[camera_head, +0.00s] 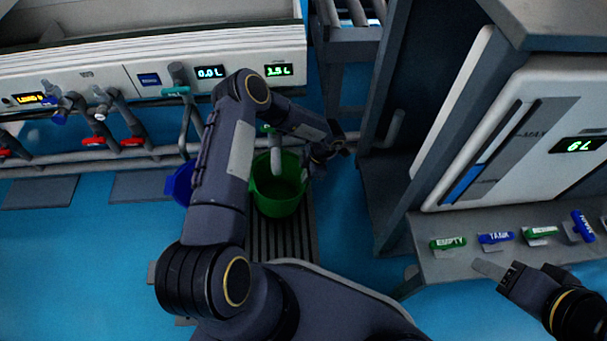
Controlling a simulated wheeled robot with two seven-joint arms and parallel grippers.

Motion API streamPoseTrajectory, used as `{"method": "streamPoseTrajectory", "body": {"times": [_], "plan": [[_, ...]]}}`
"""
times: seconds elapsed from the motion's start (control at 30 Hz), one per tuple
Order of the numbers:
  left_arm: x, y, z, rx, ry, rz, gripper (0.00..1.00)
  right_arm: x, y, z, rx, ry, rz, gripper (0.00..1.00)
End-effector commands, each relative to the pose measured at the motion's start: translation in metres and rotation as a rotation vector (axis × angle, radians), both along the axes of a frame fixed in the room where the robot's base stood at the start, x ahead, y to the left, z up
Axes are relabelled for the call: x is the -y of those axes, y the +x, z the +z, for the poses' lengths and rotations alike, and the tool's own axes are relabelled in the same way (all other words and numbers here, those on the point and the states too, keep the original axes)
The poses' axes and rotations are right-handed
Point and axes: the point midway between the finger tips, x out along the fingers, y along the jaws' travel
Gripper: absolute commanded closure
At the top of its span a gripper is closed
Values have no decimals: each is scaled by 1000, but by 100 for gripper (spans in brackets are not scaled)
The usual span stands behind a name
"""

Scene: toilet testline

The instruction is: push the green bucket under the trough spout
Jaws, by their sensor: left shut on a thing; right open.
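The green bucket (278,197) stands upright on a dark slatted grate, below the trough (225,45). A pale spout (276,158) with a green top hangs down over the bucket's opening. My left arm reaches across in front of the bucket's left side. My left gripper (322,158) is at the bucket's upper right rim, shut; its fingertips are small and dark, and the exact contact is hard to see. My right gripper (499,270) is open and empty at the lower right, in front of the shelf.
A blue bucket (181,184) is partly hidden behind my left arm. Red-handled taps (131,142) line the trough at left. A tank reading 6L (560,145) stands at right, above a shelf with several tags (496,238). Blue floor (75,265) at left is clear.

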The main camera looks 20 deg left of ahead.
Motion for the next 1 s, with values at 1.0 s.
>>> {"method": "streamPoseTrajectory", "body": {"times": [1.0], "plan": [[15, 15, 81, 13, 1, 1, 100, 0, 0, 35, -1, 0, 0, 49]]}}
